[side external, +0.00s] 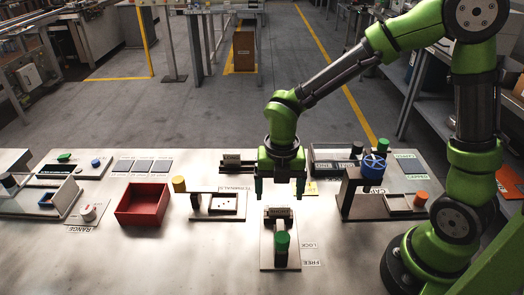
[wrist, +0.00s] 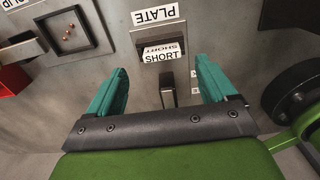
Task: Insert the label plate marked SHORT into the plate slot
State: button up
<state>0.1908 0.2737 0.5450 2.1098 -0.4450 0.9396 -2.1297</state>
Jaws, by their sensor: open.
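The plate marked SHORT (wrist: 162,55) shows in the wrist view at a dark fixture, below a white PLATE label (wrist: 157,14). A darker strip with the same word lies against it; I cannot tell how deeply the plate sits. In the side view, the fixture (side external: 266,252) stands in front of and below my gripper, with a green knob (side external: 282,241) and LOCK and FREE labels. My gripper (side external: 279,196) is open, pointing down above the fixture's rear. In the wrist view its teal fingers are apart and the plate lies beyond them, between their lines, not visibly touched.
A red bin (side external: 143,203) and a terminal board (side external: 217,205) stand to the left. A dark rack (side external: 238,160) is behind. A stand with a blue handwheel (side external: 373,167) is at the right. The table's front left is clear.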

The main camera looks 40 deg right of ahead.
aim_at(285, 205)
notch_tip(285, 205, up, 11)
jog(key=shift+r, duration=0.2)
jog(key=shift+s+d, duration=0.1)
jog(key=s+d+r+m+t+y, duration=0.1)
jog(key=s+d+r+m+t, duration=0.1)
jog(key=m, duration=1.3)
jog(key=s+d+r+m+t+y, duration=0.1)
jog(key=s+d+m+t, duration=0.3)
jog(key=m, duration=1.2)
jog(key=s+r+t, duration=0.1)
jog(key=s, duration=0.1)
jog(key=shift+s+d+r, duration=0.25)
jog(key=shift+s+r, duration=0.15)
